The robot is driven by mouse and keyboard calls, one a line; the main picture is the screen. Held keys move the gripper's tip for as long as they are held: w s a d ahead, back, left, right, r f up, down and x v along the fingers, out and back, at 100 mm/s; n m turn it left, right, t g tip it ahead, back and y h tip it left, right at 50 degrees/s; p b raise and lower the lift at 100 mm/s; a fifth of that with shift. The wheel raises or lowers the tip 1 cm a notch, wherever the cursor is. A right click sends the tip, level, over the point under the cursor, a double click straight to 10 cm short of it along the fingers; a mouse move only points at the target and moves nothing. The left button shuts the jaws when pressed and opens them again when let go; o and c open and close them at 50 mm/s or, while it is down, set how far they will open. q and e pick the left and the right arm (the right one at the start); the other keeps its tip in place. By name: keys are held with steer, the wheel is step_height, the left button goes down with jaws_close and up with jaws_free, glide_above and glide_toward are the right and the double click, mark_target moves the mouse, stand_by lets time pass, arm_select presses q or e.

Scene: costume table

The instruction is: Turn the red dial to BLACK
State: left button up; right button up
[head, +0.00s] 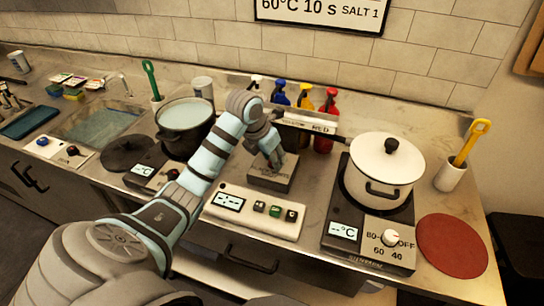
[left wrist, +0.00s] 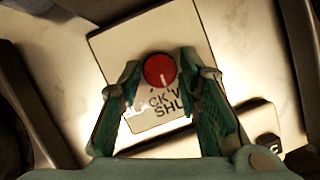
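The red dial (left wrist: 159,70) sits on a pale plate in the left wrist view. Its white pointer line aims down toward the printed words, which are partly covered; "CK" and "SHU" can be read. My left gripper (left wrist: 161,76) is open with one finger on each side of the dial; I cannot tell whether they touch it. In the head view my left gripper (head: 273,162) is over a small box (head: 270,181) at the back of the counter, and the dial is hidden there. My right gripper is not in view.
A white pot (head: 387,165) stands on a hot plate to the right, and a dark pot (head: 185,122) to the left. A white panel with buttons (head: 255,215) lies in front of the box. Blue, yellow and red bottles (head: 327,122) stand behind. A sign bar (head: 310,121) is close to the gripper.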

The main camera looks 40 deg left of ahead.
arm_select(q)
jaws_close()
steer(key=shift+m, duration=0.3)
steer(key=m, duration=0.1)
steer(key=m+h, duration=0.1)
steer(key=m, duration=0.1)
steer(key=shift+w+a+h+b, duration=0.1)
steer(key=shift+a+h+b, duration=0.1)
steer(key=shift+h+b, duration=0.1)
steer(key=shift+a+m+g+h+b, duration=0.1)
steer(key=shift+m+g+h+b, duration=0.5)
steer(key=shift+m, duration=2)
steer(key=o, duration=0.5)
jaws_free()
